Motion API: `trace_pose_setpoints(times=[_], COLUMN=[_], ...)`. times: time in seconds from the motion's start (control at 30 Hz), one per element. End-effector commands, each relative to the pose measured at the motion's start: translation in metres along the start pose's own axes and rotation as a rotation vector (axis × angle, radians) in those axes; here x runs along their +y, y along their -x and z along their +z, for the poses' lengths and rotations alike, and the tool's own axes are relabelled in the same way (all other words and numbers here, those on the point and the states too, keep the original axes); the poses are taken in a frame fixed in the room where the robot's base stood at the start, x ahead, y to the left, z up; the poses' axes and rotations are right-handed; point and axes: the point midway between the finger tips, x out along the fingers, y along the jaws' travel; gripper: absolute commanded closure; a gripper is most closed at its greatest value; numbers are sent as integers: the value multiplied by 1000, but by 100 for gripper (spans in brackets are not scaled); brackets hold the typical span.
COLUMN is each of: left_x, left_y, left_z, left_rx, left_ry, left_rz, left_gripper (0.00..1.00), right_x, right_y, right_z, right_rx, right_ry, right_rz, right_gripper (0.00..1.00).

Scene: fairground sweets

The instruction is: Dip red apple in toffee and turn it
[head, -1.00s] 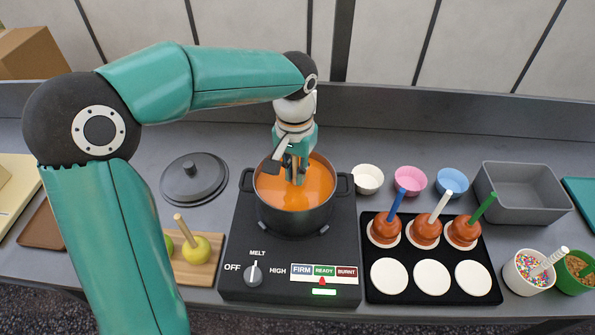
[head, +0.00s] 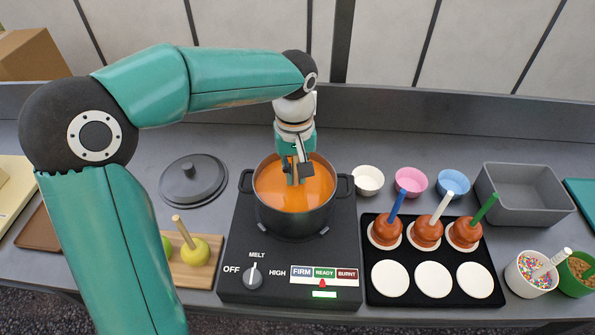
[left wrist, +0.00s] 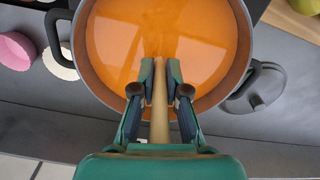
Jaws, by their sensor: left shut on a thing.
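My left gripper (head: 298,172) points down over the dark pot (head: 295,218) of orange toffee (head: 318,190) on the hotplate. In the left wrist view my left gripper (left wrist: 160,92) is shut on a wooden stick (left wrist: 160,118). The stick runs down into the toffee (left wrist: 115,35). The red apple itself cannot be seen; the far end of the stick is hidden at the toffee. The hotplate's (head: 233,285) pointer stands at the green READY field. My right gripper is not in view.
Three coated apples with blue, white and green sticks stand on a black tray (head: 410,295) with white discs, its front discs empty. Yellow-green apples (head: 195,251) sit on a wooden board at left. A pot lid (head: 194,182), small cups, a grey bin (head: 525,200) and sprinkle pots (head: 530,275) surround the hotplate.

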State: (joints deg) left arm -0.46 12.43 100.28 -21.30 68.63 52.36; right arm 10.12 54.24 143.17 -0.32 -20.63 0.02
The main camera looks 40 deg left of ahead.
Motion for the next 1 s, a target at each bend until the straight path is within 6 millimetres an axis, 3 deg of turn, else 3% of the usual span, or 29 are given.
trace_pose_setpoints(times=[1.0], left_x=[0], left_y=[61], left_z=[0], left_rx=[1], left_ry=[-2], left_rz=[1], left_gripper=[100], right_x=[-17], right_y=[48], right_z=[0], right_rx=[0], right_ry=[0], right_rz=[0], right_gripper=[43])
